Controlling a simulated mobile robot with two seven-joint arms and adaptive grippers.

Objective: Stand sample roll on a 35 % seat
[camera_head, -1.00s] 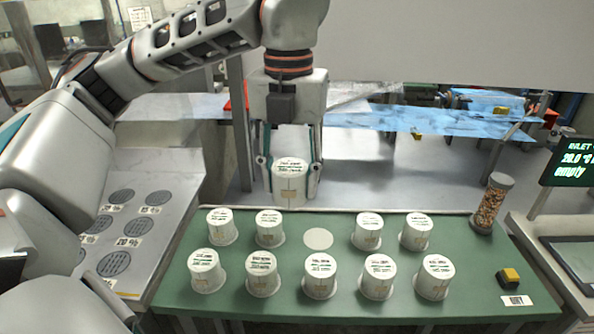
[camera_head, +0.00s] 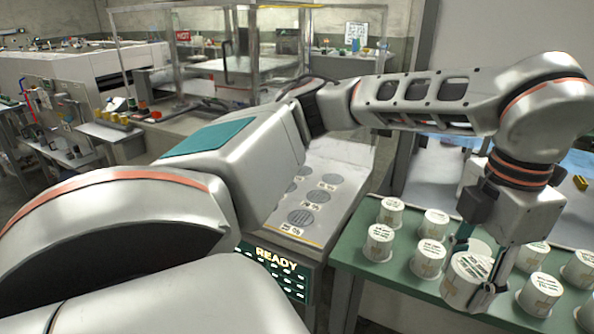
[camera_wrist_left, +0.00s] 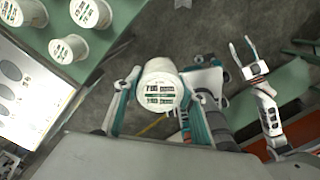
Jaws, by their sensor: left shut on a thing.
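My left gripper (camera_head: 474,284) is shut on a white sample roll (camera_head: 464,273) with a printed top label. It holds the roll upright above the green table, near the other rolls. In the left wrist view the held roll (camera_wrist_left: 160,88) sits between the fingers, label facing the camera. Round grey seats (camera_head: 301,218) with small percent labels lie on a pale bench (camera_head: 340,155) left of the green table. The labels are too small to tell which seat is 35 %, and my arm hides part of the bench. My right gripper (camera_wrist_left: 246,60) shows in the left wrist view, open and empty.
Several similar white rolls (camera_head: 379,242) stand on the green table (camera_head: 362,258), close around the held one. A panel reading READY (camera_head: 277,262) is on the bench's front. A glass-walled enclosure (camera_head: 200,60) stands behind. The bench seats in view are bare.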

